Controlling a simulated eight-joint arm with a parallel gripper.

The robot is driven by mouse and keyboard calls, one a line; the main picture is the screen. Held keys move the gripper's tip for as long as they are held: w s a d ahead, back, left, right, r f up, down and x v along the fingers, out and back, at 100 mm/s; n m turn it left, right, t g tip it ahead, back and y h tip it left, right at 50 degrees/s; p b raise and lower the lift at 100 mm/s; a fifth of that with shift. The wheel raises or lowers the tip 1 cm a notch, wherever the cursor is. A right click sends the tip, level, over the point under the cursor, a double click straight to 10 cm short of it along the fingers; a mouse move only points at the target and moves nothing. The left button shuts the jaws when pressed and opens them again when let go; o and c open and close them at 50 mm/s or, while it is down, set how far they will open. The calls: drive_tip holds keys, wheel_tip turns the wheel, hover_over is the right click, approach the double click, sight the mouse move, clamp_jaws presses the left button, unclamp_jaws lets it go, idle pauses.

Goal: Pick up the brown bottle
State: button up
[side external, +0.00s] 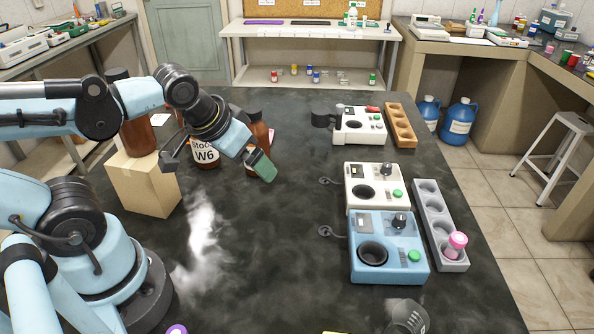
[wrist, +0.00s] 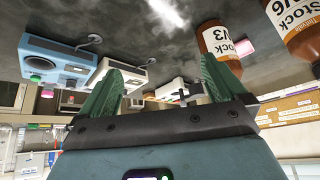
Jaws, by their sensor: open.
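Several brown bottles are in view. One brown bottle (side external: 256,132) stands partly behind my gripper (side external: 259,166). A second brown bottle (side external: 207,163), with a white label reading W6, stands to its left. A third brown bottle (side external: 138,136) stands on a cardboard box. In the wrist view, which looks upside down, my gripper (wrist: 163,80) has its green fingers spread and empty. There a brown bottle (wrist: 213,37) with a label ending in 3 is beyond the right finger, outside the jaws. The W6 bottle (wrist: 290,35) is farther right, cut by the edge.
A blue device (side external: 388,240) and two white devices (side external: 372,172) stand on the dark bench (side external: 275,240). A grey rack (side external: 452,262) holds a pink-capped vial (side external: 456,243). A wooden rack (side external: 402,128) is farther back. The bench middle is clear. The cardboard box (side external: 143,190) stands near my arm.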

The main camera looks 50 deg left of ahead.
drive_tip(key=s+a+r+n+g+y, duration=0.8)
drive_tip(key=s+a+r+n+y, duration=0.35)
drive_tip(key=n, duration=0.65)
drive_tip(key=shift+y, duration=0.35)
drive_tip(key=shift+x, duration=6)
drive_tip(key=shift+w+f, duration=0.15)
drive_tip(key=shift+f, duration=0.05)
drive_tip(key=c, duration=1.6)
drive_tip(key=shift+r, duration=0.15)
